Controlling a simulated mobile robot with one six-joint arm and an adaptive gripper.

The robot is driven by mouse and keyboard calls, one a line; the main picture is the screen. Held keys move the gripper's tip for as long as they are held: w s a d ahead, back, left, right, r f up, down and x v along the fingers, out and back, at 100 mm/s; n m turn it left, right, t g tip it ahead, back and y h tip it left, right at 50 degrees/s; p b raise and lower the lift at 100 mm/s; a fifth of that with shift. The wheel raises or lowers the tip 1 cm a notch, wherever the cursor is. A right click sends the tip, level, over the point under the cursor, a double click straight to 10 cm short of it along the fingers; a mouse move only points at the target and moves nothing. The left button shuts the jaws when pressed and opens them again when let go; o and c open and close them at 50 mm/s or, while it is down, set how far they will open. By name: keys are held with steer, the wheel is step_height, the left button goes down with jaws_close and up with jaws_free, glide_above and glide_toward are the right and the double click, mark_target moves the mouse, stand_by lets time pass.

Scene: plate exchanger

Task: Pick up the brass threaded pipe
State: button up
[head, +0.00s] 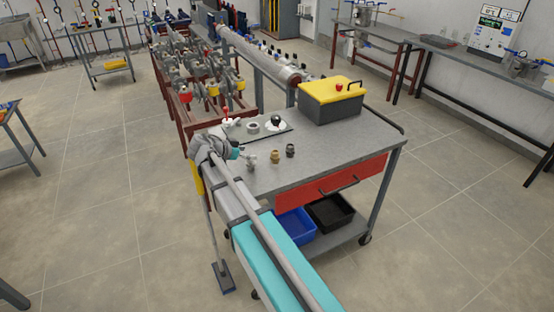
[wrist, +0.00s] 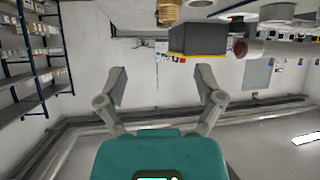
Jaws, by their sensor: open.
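The brass threaded pipe (head: 275,156) is a short brass-coloured piece standing on the grey top of the work cart, near its front edge. My gripper (head: 251,160) is to its left in the head view, low over the cart top and apart from it. In the wrist view, which appears upside down, my gripper (wrist: 162,84) has its two fingers spread wide with nothing between them. The brass pipe (wrist: 169,12) shows there at the top edge, partly cut off, beyond the fingertips.
A darker fitting (head: 291,150) stands just right of the brass pipe. A grey ring (head: 253,127) and a black ball-shaped part (head: 275,120) lie farther back. A yellow-lidded toolbox (head: 332,99) occupies the cart's back right. The cart top's (head: 345,150) right front is clear.

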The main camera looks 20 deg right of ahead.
steer(key=shift+w+r, duration=0.2)
steer(key=shift+w, duration=0.1)
steer(key=b, duration=0.4)
glide_toward(275, 153)
steer(key=x, duration=0.3)
steer(key=shift+f, duration=0.2)
steer(key=shift+w+d+f, duration=0.1)
steer(key=shift+d, duration=0.4)
steer(key=shift+f, duration=0.1)
